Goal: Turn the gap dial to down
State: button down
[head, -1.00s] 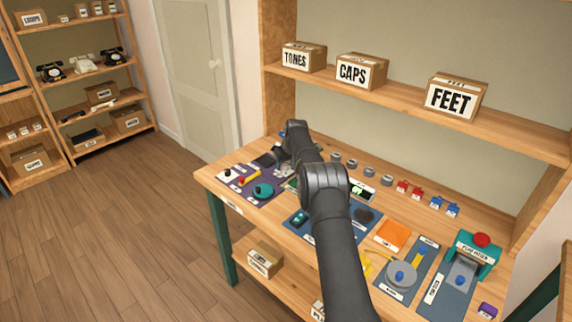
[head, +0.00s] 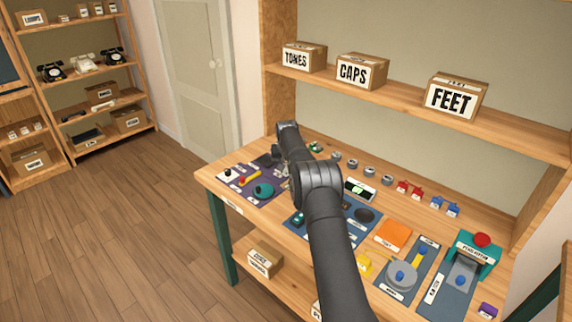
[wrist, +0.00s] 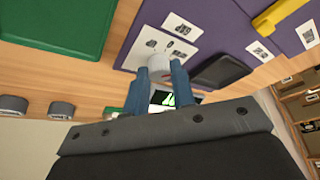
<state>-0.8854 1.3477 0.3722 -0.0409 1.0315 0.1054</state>
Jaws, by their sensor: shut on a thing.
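In the wrist view, my gripper (wrist: 160,68) has its two blue-grey fingers on either side of a pale, round knob (wrist: 155,63), shut on it. The knob stands at the edge of the purple mat (wrist: 215,30) and seems to be the gap dial; I cannot read its label or its pointer. Cards with dark symbols lie on the mat beside it. In the head view, my arm hides the fingers and the knob; the purple mat (head: 268,203) shows to the left of the arm.
A black block (wrist: 220,70) sits close to the fingers. A small display (wrist: 163,98) with green figures shows behind them. A green board (wrist: 60,25) and grey round parts (wrist: 61,110) lie to the left. An orange pad (head: 392,235) lies right of my arm.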

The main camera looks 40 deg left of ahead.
dwell(0.3)
jog(key=c, duration=1.2)
grip_release()
jog(key=v, duration=1.7)
jog(key=shift+r, duration=0.15)
jog(key=x, duration=1.7)
jog(key=shift+f, duration=0.2)
